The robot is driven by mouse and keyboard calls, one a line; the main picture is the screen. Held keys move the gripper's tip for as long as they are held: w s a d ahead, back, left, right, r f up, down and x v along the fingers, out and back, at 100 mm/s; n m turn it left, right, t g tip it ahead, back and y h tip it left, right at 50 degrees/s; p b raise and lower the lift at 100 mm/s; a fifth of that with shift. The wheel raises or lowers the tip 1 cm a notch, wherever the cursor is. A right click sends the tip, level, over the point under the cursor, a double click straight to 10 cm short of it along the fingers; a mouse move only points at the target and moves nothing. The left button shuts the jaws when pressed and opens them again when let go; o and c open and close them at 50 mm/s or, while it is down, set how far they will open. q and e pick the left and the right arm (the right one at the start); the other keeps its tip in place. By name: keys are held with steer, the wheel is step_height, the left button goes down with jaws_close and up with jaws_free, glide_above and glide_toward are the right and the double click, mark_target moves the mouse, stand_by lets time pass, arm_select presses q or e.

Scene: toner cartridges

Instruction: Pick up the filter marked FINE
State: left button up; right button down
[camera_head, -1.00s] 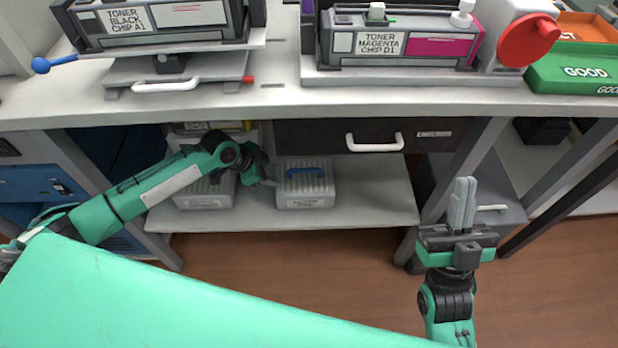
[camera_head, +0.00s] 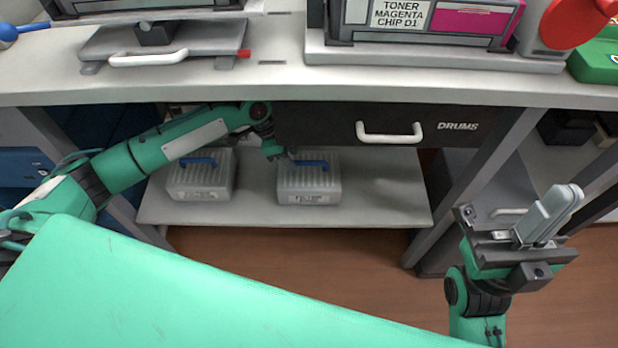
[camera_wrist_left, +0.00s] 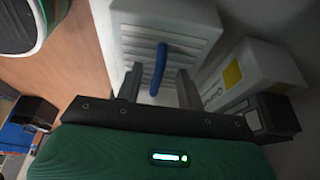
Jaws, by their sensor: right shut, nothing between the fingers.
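Two white ribbed boxes with blue top handles, apparently filters, stand on the low shelf in the head view: a left box (camera_head: 200,180) and a right box (camera_head: 309,184). Their front labels are too small to read, so I cannot tell which is marked FINE. My left gripper (camera_head: 283,154) is at the upper left edge of the right box, partly hidden by its own wrist. In the left wrist view the gripper (camera_wrist_left: 158,85) is open, its fingers on either side of a blue handle (camera_wrist_left: 159,68) on a white ribbed box (camera_wrist_left: 160,38). My right gripper (camera_head: 556,207) is shut and empty, away from the shelf.
The shelf (camera_head: 385,195) is bare right of the boxes. A dark drawer marked DRUMS (camera_head: 457,126) and the worktop (camera_head: 270,82) hang above it. In the left wrist view, a pale box with a yellow patch (camera_wrist_left: 232,74) stands close beside the ribbed box.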

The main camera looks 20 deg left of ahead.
mark_target(305, 158)
arm_select(q)
steer(key=d, duration=0.1)
steer(key=w+d+b, duration=0.1)
steer(key=d, duration=0.1)
steer(key=shift+d+f, duration=0.15)
steer(key=shift+d+f+b, duration=0.25)
steer(key=shift+f+b, duration=0.1)
steer(key=shift+f, duration=0.15)
jaws_close()
stand_by(0.9)
